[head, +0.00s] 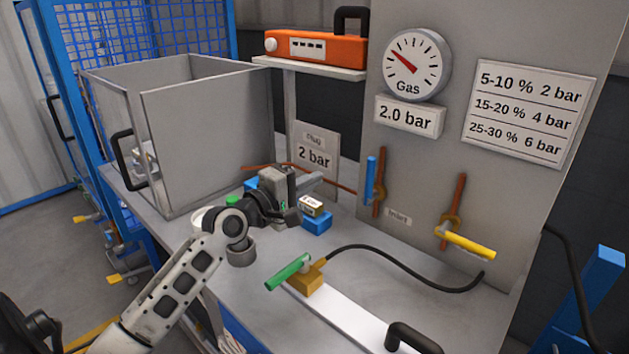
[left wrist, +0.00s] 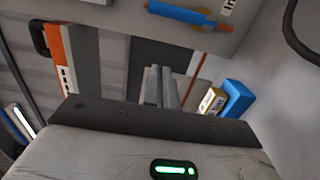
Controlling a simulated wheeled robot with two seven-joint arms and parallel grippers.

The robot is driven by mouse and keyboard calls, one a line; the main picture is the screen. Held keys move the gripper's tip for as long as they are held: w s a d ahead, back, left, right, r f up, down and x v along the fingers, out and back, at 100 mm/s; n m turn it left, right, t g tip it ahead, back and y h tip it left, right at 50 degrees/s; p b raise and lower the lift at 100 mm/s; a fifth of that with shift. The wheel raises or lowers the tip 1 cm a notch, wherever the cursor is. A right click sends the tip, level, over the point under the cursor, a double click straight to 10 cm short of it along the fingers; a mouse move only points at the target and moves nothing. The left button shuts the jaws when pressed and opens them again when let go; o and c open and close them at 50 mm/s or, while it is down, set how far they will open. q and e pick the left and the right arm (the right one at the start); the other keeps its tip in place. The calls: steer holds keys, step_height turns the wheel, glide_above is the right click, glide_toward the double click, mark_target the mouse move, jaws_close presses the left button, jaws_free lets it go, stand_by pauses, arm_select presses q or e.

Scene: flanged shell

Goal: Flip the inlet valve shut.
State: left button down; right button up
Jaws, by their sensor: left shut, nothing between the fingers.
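A green handle (head: 288,272) sits on a brass block (head: 305,280) at the end of a white bar. A blue handle (head: 371,181) stands upright on a copper pipe on the grey panel. A yellow handle (head: 467,246) lies nearly level on another pipe. My left gripper (head: 314,180) is shut and empty above the bench, left of the blue handle and apart from it. Its closed fingers (left wrist: 160,86) also show in the left wrist view, below the blue handle (left wrist: 187,13).
A grey open-topped box (head: 205,140) with a black handle stands at the back left. An orange case (head: 315,48) sits on a shelf. A small blue block (head: 317,222) lies below my gripper. A black hose (head: 400,262) crosses the bench. A gauge (head: 416,64) hangs on the panel.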

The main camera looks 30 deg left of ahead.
mark_target(372, 180)
arm_select(q)
steer(key=w+d+p, duration=0.2)
steer(key=w+d, duration=0.3)
steer(key=w, duration=0.2)
steer(key=shift+w+d, duration=0.15)
steer(key=shift+d, duration=0.05)
arm_select(e)
steer(key=shift+w+d+r, duration=0.2)
steer(key=shift+d+r, duration=0.15)
steer(key=shift+r, duration=0.2)
arm_select(q)
steer(key=shift+w, duration=0.1)
arm_select(e)
steer(key=shift+a+f, duration=0.1)
